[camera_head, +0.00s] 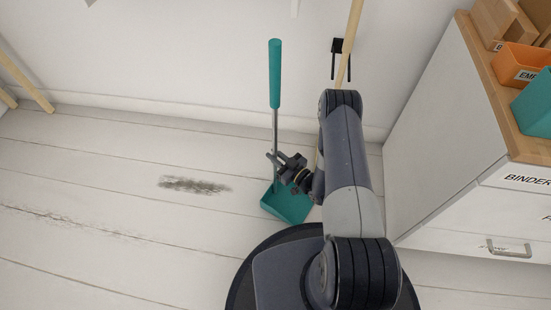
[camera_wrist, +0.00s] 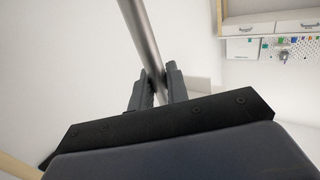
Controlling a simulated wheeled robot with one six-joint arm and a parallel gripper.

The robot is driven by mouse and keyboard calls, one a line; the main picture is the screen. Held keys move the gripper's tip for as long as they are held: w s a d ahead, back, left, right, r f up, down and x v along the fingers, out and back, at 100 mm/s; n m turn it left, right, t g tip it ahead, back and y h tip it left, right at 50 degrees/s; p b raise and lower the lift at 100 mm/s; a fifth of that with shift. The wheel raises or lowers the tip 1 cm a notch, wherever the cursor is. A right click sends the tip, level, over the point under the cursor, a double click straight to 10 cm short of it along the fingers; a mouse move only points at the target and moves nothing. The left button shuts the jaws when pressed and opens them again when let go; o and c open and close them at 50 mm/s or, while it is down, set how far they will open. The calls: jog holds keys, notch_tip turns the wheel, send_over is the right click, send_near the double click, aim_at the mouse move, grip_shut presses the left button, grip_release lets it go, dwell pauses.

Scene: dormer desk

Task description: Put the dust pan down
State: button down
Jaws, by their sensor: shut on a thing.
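The dust pan (camera_head: 288,204) has a teal scoop, a thin grey metal shaft and a long teal grip (camera_head: 275,75) at the top. It stands nearly upright, with the scoop low over the pale plank floor; I cannot tell whether it touches the floor. My gripper (camera_head: 275,168) is shut on the shaft, a little above the scoop. The wrist view shows the grey shaft (camera_wrist: 140,30) running up between my two dark fingers (camera_wrist: 157,92). My arm hides part of the floor to the right of the scoop.
A dark smudge of dirt (camera_head: 195,186) lies on the floor left of the scoop. A white cabinet (camera_head: 440,140) with a wooden top stands at the right. A black wall hook (camera_head: 337,46) and a wooden pole (camera_head: 352,30) are behind my arm. Floor at the left is open.

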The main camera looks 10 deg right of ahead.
jog(key=shift+f, duration=0.3)
jog(key=c, duration=1.8)
grip_release()
jog(key=shift+f, duration=0.1)
jog(key=shift+c, duration=0.2)
jog(key=o, duration=0.5)
jog(key=shift+c, duration=0.2)
jog(key=shift+r, duration=0.25)
jog(key=p+v, duration=0.2)
jog(key=v, duration=1)
